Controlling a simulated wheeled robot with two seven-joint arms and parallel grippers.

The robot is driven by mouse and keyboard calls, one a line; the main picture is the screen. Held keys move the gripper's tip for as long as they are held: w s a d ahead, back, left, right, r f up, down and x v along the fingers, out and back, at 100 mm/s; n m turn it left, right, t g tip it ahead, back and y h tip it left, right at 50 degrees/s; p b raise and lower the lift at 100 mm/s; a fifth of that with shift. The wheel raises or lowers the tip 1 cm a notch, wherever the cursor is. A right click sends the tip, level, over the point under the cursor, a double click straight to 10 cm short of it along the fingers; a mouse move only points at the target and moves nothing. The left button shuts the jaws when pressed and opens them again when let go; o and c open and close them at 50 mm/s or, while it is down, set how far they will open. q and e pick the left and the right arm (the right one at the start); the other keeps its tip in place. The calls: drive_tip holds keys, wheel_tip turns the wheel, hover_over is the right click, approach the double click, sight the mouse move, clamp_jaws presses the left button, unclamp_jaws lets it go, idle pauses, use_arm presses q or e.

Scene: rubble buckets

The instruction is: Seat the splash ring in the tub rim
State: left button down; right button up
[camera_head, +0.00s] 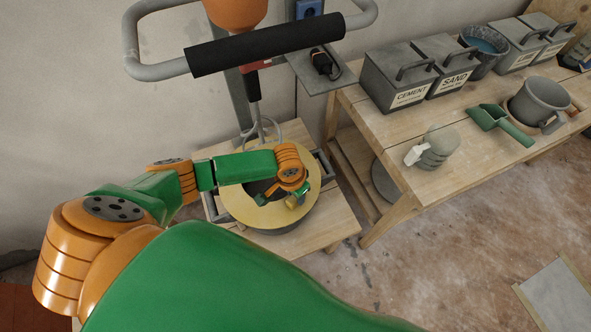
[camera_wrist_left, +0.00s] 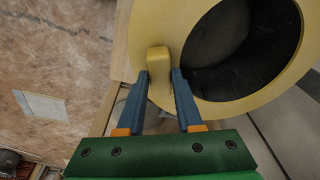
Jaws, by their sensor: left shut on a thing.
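The splash ring (camera_head: 240,211) is a flat yellow ring lying over the top of the dark tub (camera_head: 290,226), which stands on a low wooden stand. In the wrist view the ring (camera_wrist_left: 232,108) surrounds a dark opening, with the tub's interior (camera_wrist_left: 212,45) below. My left gripper (camera_head: 297,201) is at the ring's near right side. In the wrist view its blue fingers (camera_wrist_left: 159,76) are shut on the ring's yellow tab (camera_wrist_left: 158,60). I cannot tell whether the ring is fully down in the rim, as my arm hides part of it. My right gripper is not in view.
A mixer with a black grip bar (camera_head: 265,46) stands behind the tub, its shaft (camera_head: 261,122) reaching down behind my arm. The wooden bench (camera_head: 375,131) at right holds cement and sand boxes, a bucket (camera_head: 484,50), a green scoop (camera_head: 500,123) and a grey pot (camera_head: 541,98).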

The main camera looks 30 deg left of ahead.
use_arm(q)
drive_tip(key=shift+f, duration=0.2)
idle(0.4)
drive_tip(key=shift+f+b, duration=0.3)
drive_tip(key=shift+f, duration=0.25)
drive_tip(key=shift+f, duration=0.15)
drive_tip(key=shift+c, duration=2.4)
unclamp_jaws()
drive_tip(key=r, duration=0.2)
drive_tip(key=r+p, duration=0.1)
drive_tip(key=r, duration=0.1)
drive_tip(key=s+r, duration=0.1)
drive_tip(key=r, duration=0.2)
drive_tip(key=shift+a, duration=0.15)
drive_tip(key=shift+w, duration=0.1)
